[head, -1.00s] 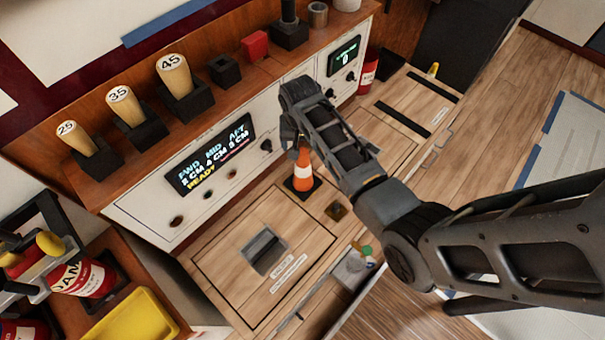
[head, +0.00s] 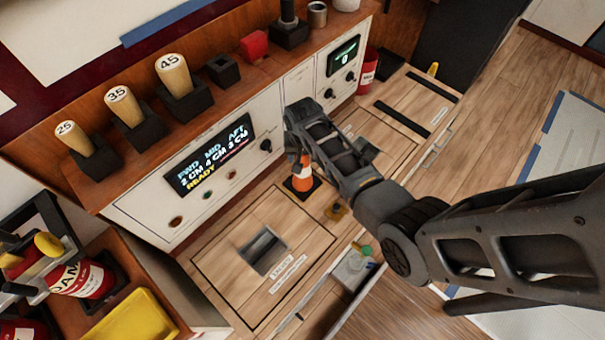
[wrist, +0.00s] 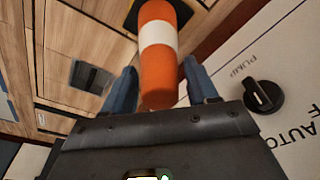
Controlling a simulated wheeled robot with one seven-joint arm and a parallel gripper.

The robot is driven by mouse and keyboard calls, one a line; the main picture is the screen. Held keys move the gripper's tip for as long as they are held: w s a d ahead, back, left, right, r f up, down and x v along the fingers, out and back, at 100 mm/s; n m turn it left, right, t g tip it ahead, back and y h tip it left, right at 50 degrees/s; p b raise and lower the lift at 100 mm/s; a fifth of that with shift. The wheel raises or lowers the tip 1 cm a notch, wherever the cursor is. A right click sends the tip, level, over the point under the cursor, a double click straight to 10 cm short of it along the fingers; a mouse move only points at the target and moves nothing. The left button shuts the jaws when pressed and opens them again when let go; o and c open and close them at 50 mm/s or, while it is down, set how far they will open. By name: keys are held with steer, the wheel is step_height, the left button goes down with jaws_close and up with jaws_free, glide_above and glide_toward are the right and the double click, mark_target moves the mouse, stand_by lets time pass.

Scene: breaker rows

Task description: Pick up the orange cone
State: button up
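The orange cone (head: 303,181) with a white band and dark square base stands upright on the wooden bench top beside the white panel. In the wrist view the cone (wrist: 158,75) points toward the camera, between my two blue fingers. My gripper (head: 298,157) is over the cone's upper part and hides its tip in the head view. In the wrist view my gripper (wrist: 160,67) looks open, with a finger on each side of the cone and narrow gaps. Firm contact does not show.
The white panel with a display (head: 210,155) and knobs (head: 266,146) rises close behind the cone. A hatch with a recessed grey handle (head: 263,250) lies to the left. A small brass square (head: 336,211) and an open drawer (head: 352,270) are to the right and in front.

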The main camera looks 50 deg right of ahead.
jaws_close()
stand_by(0.3)
steer(key=shift+r, duration=0.1)
